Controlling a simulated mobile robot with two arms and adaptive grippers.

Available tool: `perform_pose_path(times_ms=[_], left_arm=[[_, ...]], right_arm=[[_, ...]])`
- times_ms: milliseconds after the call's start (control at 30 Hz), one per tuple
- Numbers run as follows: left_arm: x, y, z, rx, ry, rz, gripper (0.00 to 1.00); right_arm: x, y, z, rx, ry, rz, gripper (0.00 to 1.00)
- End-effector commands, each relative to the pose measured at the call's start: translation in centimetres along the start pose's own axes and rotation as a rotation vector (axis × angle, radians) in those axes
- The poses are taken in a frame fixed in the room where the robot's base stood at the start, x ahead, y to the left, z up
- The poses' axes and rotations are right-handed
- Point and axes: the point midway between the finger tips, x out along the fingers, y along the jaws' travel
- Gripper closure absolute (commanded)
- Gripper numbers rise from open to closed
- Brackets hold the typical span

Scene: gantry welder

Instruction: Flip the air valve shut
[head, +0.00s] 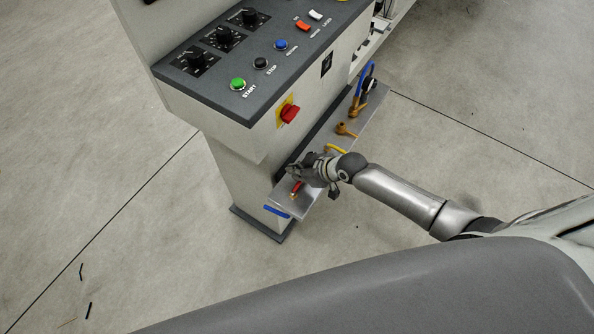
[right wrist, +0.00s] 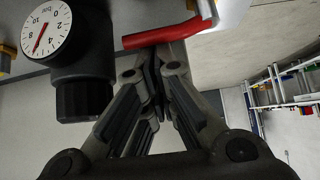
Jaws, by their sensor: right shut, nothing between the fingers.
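A red lever handle (head: 296,187) shows on the metal shelf of the welder's console, right by my right gripper (head: 306,173). In the right wrist view, the red lever (right wrist: 162,36) lies across the picture at the tips of my right gripper (right wrist: 153,62). The fingers are shut with nothing between them. The fingertips are very close to the lever; I cannot tell whether they touch it. A black regulator with a round white gauge (right wrist: 47,29) is left of the lever. My gripper hides part of the shelf in the head view. My left gripper is not in view.
The shelf (head: 374,127) also carries a yellow handle (head: 338,149), a brass fitting (head: 346,130) and a blue handle (head: 366,82). Another blue handle (head: 276,211) is at its near end. A red knob (head: 289,113) sticks out above. Open floor lies to the right.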

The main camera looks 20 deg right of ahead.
Motion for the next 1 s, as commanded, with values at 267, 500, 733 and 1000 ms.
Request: perform_pose_path(times_ms=[267,500,733,1000], left_arm=[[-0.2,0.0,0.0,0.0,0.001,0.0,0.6],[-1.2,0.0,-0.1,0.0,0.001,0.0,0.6],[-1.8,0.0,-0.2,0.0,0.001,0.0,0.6],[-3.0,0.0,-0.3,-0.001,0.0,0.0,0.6]], right_arm=[[-0.1,0.0,0.0,0.004,0.0,0.003,1.0],[-0.3,0.2,0.1,0.039,-0.001,0.033,1.0],[-0.4,0.3,0.2,0.06,0.0,0.054,1.0],[-0.7,0.5,0.5,0.098,-0.002,0.088,1.0]])
